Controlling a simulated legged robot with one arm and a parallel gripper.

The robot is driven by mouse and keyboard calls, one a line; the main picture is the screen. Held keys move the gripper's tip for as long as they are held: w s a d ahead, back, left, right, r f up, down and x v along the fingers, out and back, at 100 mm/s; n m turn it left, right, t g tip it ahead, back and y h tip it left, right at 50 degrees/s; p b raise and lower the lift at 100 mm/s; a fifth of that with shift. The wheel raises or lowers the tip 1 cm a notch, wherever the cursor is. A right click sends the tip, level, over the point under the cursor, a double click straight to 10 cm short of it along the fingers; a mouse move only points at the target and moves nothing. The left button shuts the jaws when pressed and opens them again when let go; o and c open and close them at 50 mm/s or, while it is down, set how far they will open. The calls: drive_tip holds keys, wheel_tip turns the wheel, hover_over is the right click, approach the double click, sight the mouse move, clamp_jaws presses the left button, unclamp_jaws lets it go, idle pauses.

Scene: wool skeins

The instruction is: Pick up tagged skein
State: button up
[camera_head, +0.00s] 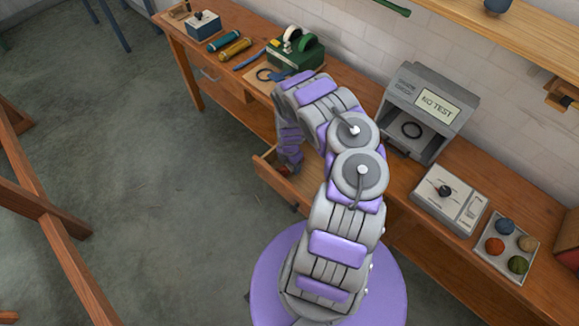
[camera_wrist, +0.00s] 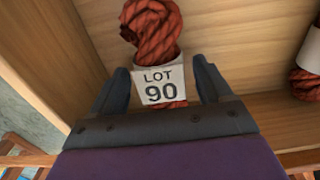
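In the wrist view, a rust-red twisted skein (camera_wrist: 153,28) lies on a wooden surface. Its white paper band (camera_wrist: 160,86) reads "LOT 90". My gripper (camera_wrist: 160,70) is open, with one dark finger on each side of the band. I see no clear grip on it, and cannot tell if either finger touches. In the head view my arm reaches down into an open drawer (camera_head: 268,170) at the bench front, and the gripper and skein are hidden there.
A second red skein (camera_wrist: 304,84) with a white band is cut off at the right of the wrist view, by a wooden wall. On the bench (camera_head: 395,205) stand a grey "NO TEST" booth (camera_head: 432,98), a dial box (camera_head: 449,197) and a tray of yarn balls (camera_head: 487,254).

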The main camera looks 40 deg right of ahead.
drive_tip(key=shift+d, duration=0.15)
drive_tip(key=c, duration=1)
